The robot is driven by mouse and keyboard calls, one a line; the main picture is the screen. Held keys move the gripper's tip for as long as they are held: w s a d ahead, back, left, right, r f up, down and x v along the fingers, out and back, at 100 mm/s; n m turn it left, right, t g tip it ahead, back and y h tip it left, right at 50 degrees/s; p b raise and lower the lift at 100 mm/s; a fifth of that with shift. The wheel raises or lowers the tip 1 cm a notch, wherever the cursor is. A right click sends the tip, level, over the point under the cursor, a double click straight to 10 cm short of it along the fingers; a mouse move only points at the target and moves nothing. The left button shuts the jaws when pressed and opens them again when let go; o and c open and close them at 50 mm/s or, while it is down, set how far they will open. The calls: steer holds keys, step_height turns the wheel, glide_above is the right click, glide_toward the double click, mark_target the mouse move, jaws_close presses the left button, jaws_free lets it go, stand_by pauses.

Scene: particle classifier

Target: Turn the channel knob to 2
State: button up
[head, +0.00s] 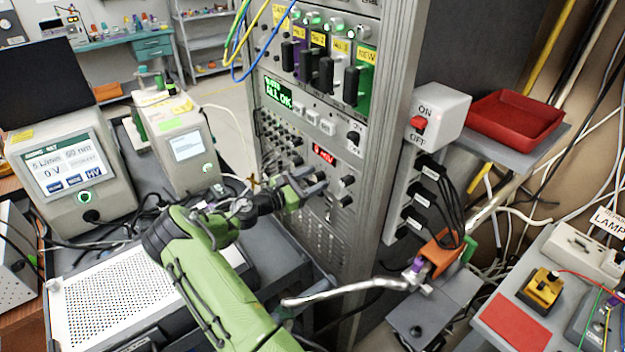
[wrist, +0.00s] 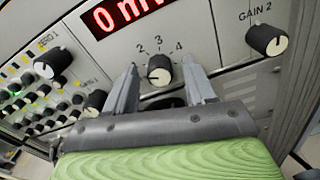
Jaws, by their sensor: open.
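The channel knob (wrist: 157,72) is black with a pale face and sits below the red display in the wrist view. The numbers 2, 3 and 4 are printed around its top. Its mark seems to point up, near 3. My gripper (wrist: 161,66) is open, with one finger on each side of the knob. There appears to be a gap on both sides, and I cannot tell whether either finger touches it. In the head view my gripper (head: 318,181) is at the rack front, below the red display, and hides the knob.
The red display (wrist: 125,14) is just above the knob. The GAIN 2 knob (wrist: 267,40) is to the right and a ZERO 1 knob (wrist: 53,62) to the left. A switch box (head: 438,113) and red tray (head: 514,118) are right of the rack.

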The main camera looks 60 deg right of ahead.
jaws_close()
stand_by(0.3)
steer(key=shift+m, duration=0.4)
steer(key=m+b, duration=0.3)
steer(key=m, duration=0.1)
steer(key=shift+m+b, duration=0.95)
steer(key=shift+m, duration=1.05)
jaws_free()
steer(key=shift+w, duration=0.1)
